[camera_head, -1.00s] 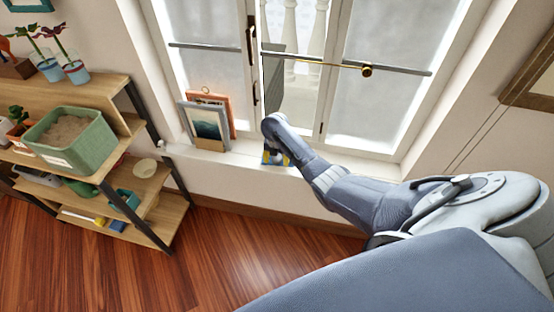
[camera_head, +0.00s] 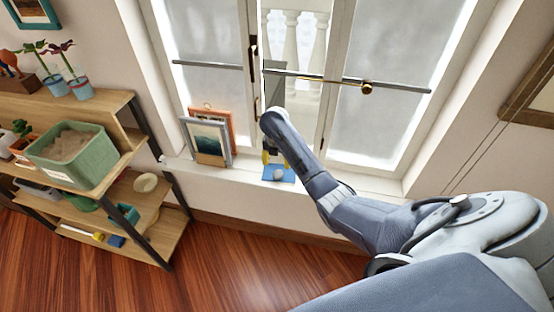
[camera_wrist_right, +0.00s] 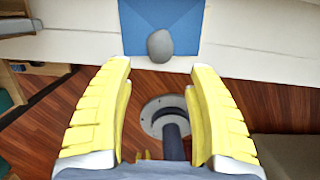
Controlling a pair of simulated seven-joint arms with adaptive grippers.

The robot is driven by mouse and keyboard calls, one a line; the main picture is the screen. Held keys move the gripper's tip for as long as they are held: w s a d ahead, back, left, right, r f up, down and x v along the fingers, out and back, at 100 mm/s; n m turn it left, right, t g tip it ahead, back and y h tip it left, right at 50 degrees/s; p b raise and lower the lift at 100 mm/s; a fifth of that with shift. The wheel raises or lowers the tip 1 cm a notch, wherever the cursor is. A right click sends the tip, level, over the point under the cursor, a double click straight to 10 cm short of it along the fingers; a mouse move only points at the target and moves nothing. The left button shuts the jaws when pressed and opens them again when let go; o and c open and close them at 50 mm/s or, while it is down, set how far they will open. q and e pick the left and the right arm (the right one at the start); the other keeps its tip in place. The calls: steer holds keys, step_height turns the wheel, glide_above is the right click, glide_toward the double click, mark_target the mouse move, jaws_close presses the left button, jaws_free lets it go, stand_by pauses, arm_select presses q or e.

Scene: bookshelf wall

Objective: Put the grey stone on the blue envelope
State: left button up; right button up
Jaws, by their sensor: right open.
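The blue envelope (camera_head: 287,176) lies on the white window sill below the window. The grey stone (camera_head: 278,174) rests on the envelope. In the right wrist view the stone (camera_wrist_right: 160,46) sits at the near edge of the envelope (camera_wrist_right: 187,22), with part of it reaching past that edge. My right gripper (camera_head: 274,158) is above the sill, just behind the stone in the head view. In the right wrist view its yellow fingers (camera_wrist_right: 160,75) are spread apart with nothing between them, clear of the stone. My left gripper is not in view.
Two leaning picture frames (camera_head: 209,142) stand on the sill (camera_head: 225,172) left of the envelope. A wooden shelf (camera_head: 118,108) with a green sand box (camera_head: 75,150) and plants stands at the left. The sill right of the envelope is clear.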

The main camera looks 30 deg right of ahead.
steer(key=s+a+r+m+t+y, duration=0.1)
steer(key=a+r+m+t+y, duration=0.15)
steer(key=a+m+t, duration=0.9)
steer(key=s+a+f+m+g, duration=0.2)
steer(key=s+a+f+g, duration=0.1)
steer(key=a+f, duration=0.15)
steer(key=s+d+f+m+g, duration=0.1)
steer(key=s+f+m, duration=0.1)
steer(key=s+f, duration=0.55)
steer(key=s+f+m+g, duration=0.1)
steer(key=s+f, duration=0.3)
steer(key=f, duration=0.7)
steer(key=s+d+f+m+g, duration=0.1)
steer(key=s+f+m+g, duration=0.1)
steer(key=s+f, duration=0.6)
steer(key=s+f+m+g, duration=0.1)
steer(key=s+f, duration=0.5)
steer(key=s, duration=0.6)
steer(key=s+f+m+g+h, duration=0.1)
steer(key=s+f+m+g, duration=0.1)
steer(key=s+f, duration=0.5)
steer(key=s+d+f+m+g, duration=0.1)
steer(key=s+f, duration=0.5)
steer(key=s, duration=1.2)
steer(key=shift+s+f+m, duration=0.25)
steer(key=shift+s+m, duration=0.1)
steer(key=shift+m, duration=0.1)
